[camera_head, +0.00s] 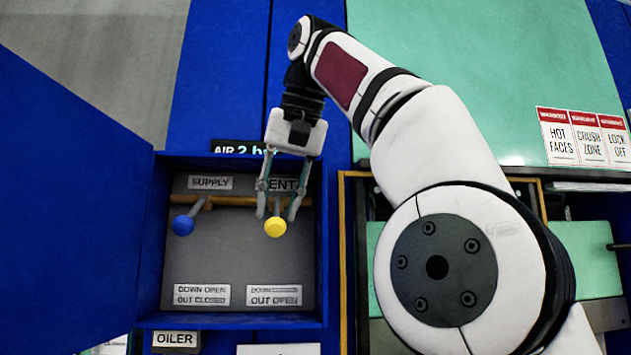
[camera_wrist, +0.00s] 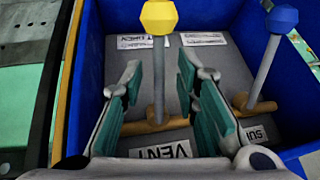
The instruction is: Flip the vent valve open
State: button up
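The vent valve is a lever with a yellow knob (camera_head: 275,227), on the brass pipe at the right inside an open blue cabinet. In the wrist view its yellow knob (camera_wrist: 159,17) tops a grey stem rising from a brass fitting. My gripper (camera_head: 277,212) is in front of the cabinet with its fingers astride this lever. In the wrist view the gripper (camera_wrist: 160,72) is open, with a finger on each side of the stem and gaps between. The VENT label (camera_wrist: 160,150) is partly hidden by the gripper in the head view.
The supply lever, with a blue knob (camera_head: 183,225), stands on the same pipe to the left. The cabinet's blue walls (camera_wrist: 255,25) enclose both levers. The open blue door (camera_head: 70,200) is at the left. Instruction plates (camera_head: 273,295) are below the levers.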

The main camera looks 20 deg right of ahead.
jog(key=shift+s+r, duration=0.15)
jog(key=shift+r, duration=0.1)
jog(key=s+d, duration=0.1)
jog(key=s, duration=1.1)
dwell(0.5)
